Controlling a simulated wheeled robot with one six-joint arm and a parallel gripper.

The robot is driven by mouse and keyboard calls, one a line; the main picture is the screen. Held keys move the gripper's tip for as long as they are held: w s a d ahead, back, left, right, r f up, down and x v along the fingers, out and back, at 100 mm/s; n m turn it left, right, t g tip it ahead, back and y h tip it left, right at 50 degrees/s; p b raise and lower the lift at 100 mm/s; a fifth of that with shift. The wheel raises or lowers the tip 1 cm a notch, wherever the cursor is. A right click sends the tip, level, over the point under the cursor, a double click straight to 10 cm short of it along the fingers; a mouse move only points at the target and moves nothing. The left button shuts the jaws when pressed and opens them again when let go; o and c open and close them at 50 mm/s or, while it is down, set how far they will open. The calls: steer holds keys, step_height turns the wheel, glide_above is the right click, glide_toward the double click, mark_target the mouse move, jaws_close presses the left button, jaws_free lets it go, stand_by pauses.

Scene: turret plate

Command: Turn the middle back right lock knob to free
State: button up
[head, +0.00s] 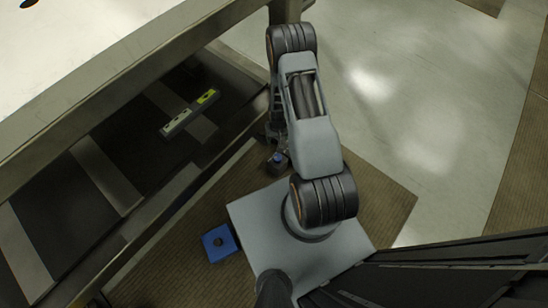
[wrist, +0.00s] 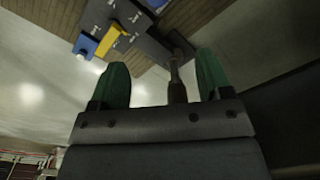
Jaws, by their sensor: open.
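My gripper (wrist: 162,60) shows in the wrist view with two green fingers set wide apart. A thin dark post or stem stands in the picture between them, nearer the right finger. I cannot tell what it belongs to, and nothing is visibly clamped. The middle back right lock knob cannot be made out in either view.
A blue block (head: 220,243) with a hole lies on the brown mat (head: 185,262). The pale floor (head: 425,110) at right is clear. Yellow (wrist: 112,37) and blue (wrist: 86,45) pieces show in the wrist view.

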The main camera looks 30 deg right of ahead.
mark_target(278, 157)
steer(key=f+b, duration=0.2)
steer(key=f, duration=0.4)
steer(key=f+b, duration=0.3)
steer(key=f, duration=0.3)
steer(key=f+b, duration=0.3)
steer(key=f, duration=0.4)
steer(key=shift+s, duration=0.4)
steer(key=c, duration=0.9)
steer(key=shift+c, duration=0.2)
